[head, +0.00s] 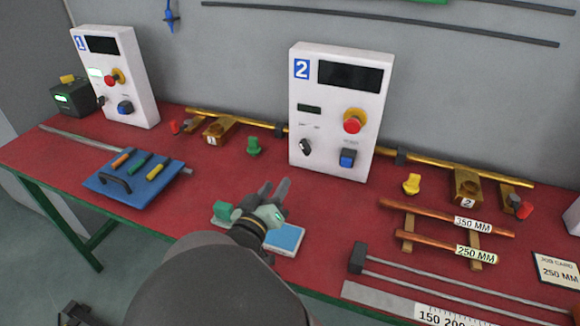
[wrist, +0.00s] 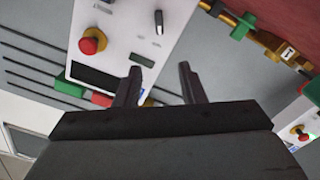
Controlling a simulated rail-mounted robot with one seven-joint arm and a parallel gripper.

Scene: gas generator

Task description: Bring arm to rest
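My gripper (head: 275,190) shows in the head view above the middle front part of the red table (head: 325,215), with my arm reaching in from the bottom. In the wrist view its two dark fingers (wrist: 160,85) are spread apart with nothing between them. The wrist view is tilted and faces the white panel marked 2 (head: 337,110), which also shows in the wrist view (wrist: 120,50). The fingers are apart from the panel. Part of the table behind my arm is hidden.
A light blue-topped block (head: 286,239) and a green object (head: 222,210) sit close to my gripper. A blue tray (head: 135,185) lies left. Copper bars (head: 440,217) and metal rods (head: 450,290) lie right. A brass pipe (head: 270,122) runs along the back. Panel 1 (head: 117,75) stands far left.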

